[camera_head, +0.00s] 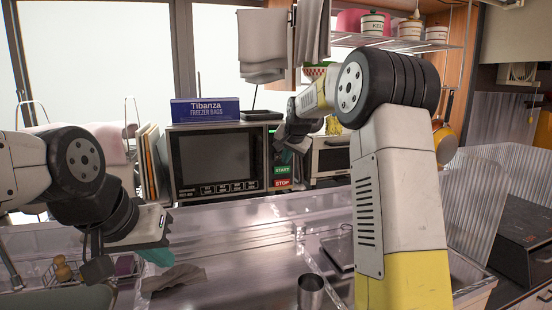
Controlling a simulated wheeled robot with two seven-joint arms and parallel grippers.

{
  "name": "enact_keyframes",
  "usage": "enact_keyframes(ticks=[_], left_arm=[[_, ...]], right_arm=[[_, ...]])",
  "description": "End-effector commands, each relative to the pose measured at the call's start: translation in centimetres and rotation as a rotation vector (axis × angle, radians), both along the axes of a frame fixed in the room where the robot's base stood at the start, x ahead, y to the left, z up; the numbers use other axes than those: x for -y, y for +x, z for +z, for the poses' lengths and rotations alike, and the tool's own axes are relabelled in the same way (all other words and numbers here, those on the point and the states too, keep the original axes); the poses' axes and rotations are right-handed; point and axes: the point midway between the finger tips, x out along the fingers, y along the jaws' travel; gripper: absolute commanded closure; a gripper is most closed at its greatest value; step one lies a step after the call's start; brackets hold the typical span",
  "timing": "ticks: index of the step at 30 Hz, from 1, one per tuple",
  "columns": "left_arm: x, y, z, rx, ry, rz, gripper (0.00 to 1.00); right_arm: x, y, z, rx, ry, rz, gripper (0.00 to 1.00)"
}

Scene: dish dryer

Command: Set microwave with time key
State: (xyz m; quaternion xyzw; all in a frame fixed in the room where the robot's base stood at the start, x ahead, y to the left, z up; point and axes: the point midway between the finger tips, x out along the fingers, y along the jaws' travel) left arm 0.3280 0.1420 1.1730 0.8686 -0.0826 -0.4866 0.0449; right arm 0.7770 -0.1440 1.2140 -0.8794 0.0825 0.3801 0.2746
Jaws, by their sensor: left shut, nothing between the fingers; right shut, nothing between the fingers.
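The microwave (213,158) stands against the back wall with its dark door facing me. A row of small keys (229,188) runs along the lower front under the window. A green START key (282,170) and a red STOP key (282,183) sit at its lower right. My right gripper (286,155) is shut and empty in front of the upper part of the right-hand panel. It hides part of that panel, and I cannot tell whether it touches. My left gripper (157,255) is shut and empty, low on the left above the counter.
A blue freezer bags box (205,111) lies on top of the microwave. A grey cloth (174,279) and a metal cup (310,292) are on the metal counter (245,240). A toaster oven (330,157) stands right of the microwave. Towels (262,45) hang above. The counter's middle is clear.

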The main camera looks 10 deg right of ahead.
Motion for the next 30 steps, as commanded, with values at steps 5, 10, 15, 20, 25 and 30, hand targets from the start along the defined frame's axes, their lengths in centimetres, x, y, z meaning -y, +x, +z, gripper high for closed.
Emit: enact_keyframes(ticks=[5,10,15,20,25,30], left_arm=[[0.0,0.0,0.0,0.0,0.0,0.0,1.0],[0.0,0.0,0.0,0.0,0.0,0.0,1.0],[0.0,0.0,0.0,0.0,0.0,0.0,1.0],[0.0,0.0,0.0,0.0,0.0,0.0,1.0],[0.0,0.0,0.0,0.0,0.0,0.0,1.0],[0.0,0.0,0.0,0.0,0.0,0.0,1.0]], right_arm=[[-0.1,0.48,0.0,0.0,0.0,0.0,1.0],[-0.1,0.45,0.0,0.0,0.0,0.0,1.0],[-0.1,0.49,0.0,0.0,0.0,0.0,1.0],[-0.14,0.64,-0.04,-0.001,0.0,0.0,1.0],[-0.17,0.85,-0.01,-0.001,0.0,0.0,1.0],[-0.21,1.07,0.04,0.0,0.0,0.0,1.0]])
